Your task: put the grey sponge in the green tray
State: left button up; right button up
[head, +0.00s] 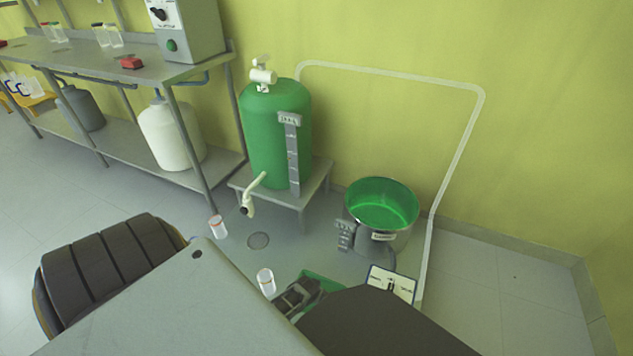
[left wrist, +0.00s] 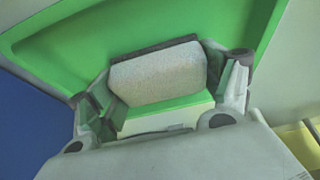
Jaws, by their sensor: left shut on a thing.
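The grey sponge (left wrist: 158,73) is a pale speckled block in the left wrist view. My left gripper (left wrist: 165,85) is shut on it, with a finger at each end of the sponge. A dark strip shows along its far edge. The green tray (left wrist: 60,42) spreads behind and around the sponge in this view; I cannot tell whether the sponge touches it. In the head view only a small piece of the green tray (head: 327,282) shows low in the middle, mostly covered by my own dark arm parts. The sponge is hidden there. My right gripper is not in view.
A steel pot with green contents (head: 381,205) stands behind the tray. A green tank (head: 268,150) on a low stand (head: 310,183) is by the wall. Two small clear jars, one nearer (head: 266,282) and one farther (head: 217,226), stand left of the tray. A metal bench (head: 85,62) stands left.

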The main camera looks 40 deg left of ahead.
pick_arm(q)
jog(key=shift+f, duration=0.15)
jog(key=o, duration=1.2)
jog(key=shift+c, duration=0.2)
jog(key=shift+p+v, duration=0.7)
jog(key=shift+v, duration=0.5)
jog(key=shift+p+v, duration=0.85)
jog(key=shift+v, duration=0.5)
jog(key=p+v, duration=0.4)
jog(key=v, duration=0.3)
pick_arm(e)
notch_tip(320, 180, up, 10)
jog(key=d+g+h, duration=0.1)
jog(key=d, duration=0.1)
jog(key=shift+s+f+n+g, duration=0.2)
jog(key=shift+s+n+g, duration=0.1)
